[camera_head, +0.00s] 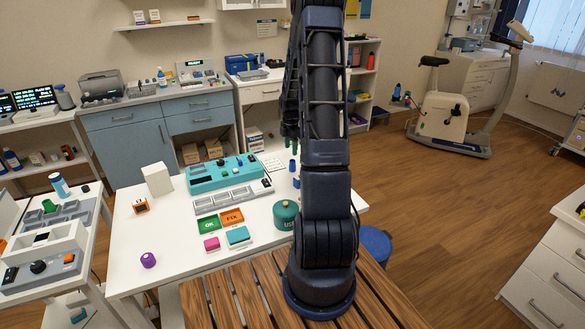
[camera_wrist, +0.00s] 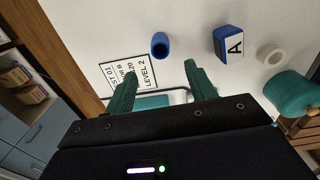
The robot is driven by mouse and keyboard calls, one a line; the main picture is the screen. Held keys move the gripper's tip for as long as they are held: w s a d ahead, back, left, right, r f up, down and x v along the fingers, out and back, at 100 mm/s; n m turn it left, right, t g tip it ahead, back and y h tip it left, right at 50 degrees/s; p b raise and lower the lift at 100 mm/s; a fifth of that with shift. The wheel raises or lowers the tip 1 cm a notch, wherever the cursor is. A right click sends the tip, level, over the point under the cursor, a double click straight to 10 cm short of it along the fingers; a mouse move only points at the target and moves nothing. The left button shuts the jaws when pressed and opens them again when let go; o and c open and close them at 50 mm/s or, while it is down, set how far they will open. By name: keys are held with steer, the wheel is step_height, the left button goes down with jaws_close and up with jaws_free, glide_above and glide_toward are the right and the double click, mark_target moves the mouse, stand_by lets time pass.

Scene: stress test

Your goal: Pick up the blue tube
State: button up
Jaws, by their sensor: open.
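The blue tube (camera_wrist: 160,50) is a short cylinder with a dark open end, on the white table in the wrist view. In the head view a small blue piece (camera_head: 293,166) beside my arm looks like the same tube. My gripper (camera_wrist: 160,71) is open, its two green fingers apart with nothing between them. The tube appears just beyond the fingertips, roughly centred between them and not held. In the head view the green fingers of my gripper (camera_head: 291,131) show above the table's back part, partly hidden by my arm.
A blue-and-white block marked A (camera_wrist: 229,44), a pale ring (camera_wrist: 271,56) and a teal jar (camera_wrist: 293,94) are right of the tube. A printed card (camera_wrist: 130,70) lies left. The teal device (camera_head: 222,172) and grey tray (camera_head: 232,196) stand left of my arm.

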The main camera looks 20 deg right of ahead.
mark_target(292, 164)
step_height(292, 164, down, 4)
steer(key=shift+f, duration=0.25)
steer(key=shift+s+d+f, duration=0.1)
steer(key=shift+d+f, duration=0.1)
steer(key=shift+f, duration=1.2)
steer(key=shift+d+f, duration=0.15)
steer(key=shift+f, duration=1.2)
steer(key=c, duration=1)
